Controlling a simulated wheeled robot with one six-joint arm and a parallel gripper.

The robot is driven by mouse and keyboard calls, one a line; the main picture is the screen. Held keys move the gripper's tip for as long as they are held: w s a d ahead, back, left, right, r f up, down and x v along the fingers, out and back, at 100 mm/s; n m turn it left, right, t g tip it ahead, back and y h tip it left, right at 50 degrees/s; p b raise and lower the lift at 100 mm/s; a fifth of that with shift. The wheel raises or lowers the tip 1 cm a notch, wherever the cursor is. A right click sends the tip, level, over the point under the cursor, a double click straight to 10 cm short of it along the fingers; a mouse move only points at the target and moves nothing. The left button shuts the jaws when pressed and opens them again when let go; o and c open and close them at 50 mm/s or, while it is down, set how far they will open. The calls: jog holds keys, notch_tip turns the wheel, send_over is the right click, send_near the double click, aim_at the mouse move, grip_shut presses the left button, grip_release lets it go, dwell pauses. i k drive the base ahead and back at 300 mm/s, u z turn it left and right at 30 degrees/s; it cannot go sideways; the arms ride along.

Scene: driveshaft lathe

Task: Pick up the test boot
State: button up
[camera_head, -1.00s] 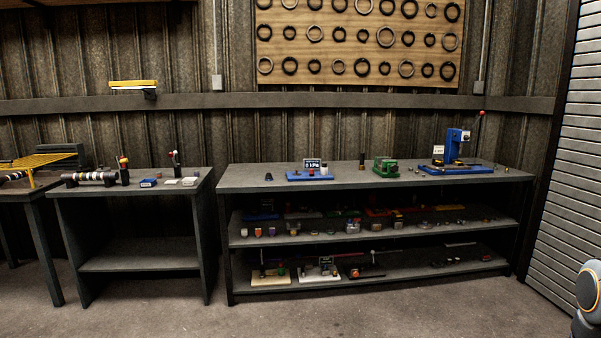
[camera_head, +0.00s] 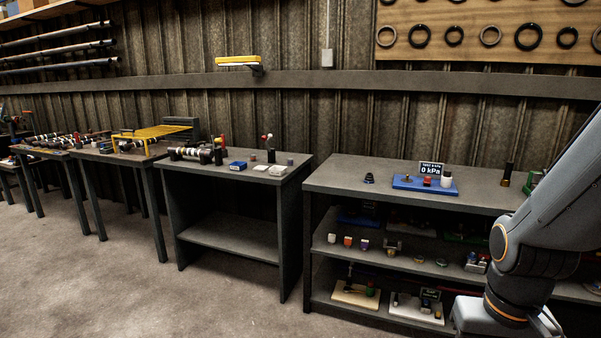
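A small dark, cone-like piece (camera_head: 369,178) stands on the near left part of the long grey bench top (camera_head: 335,178); it may be the test boot, but it is too small to tell. To its right is a blue test base (camera_head: 408,184) with a sign reading 0 kPa (camera_head: 431,169), a red part and a white cylinder. My arm fills the right side of the view, apart from the dark piece. My gripper is not in view.
Shelves under the bench hold several small parts and fixtures (camera_head: 355,295). A smaller table (camera_head: 225,182) with a shaft, a blue box and small items stands to the left. More tables (camera_head: 90,152) stand farther left. The concrete floor (camera_head: 120,280) in front is clear.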

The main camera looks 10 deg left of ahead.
aim_at(369, 179)
jog(key=u, duration=0.4)
jog(key=i, duration=0.85)
jog(key=u, duration=0.5)
jog(key=i, duration=1)
jog(key=z, duration=0.6)
jog(key=i, duration=1.2)
jog(key=z, duration=0.15)
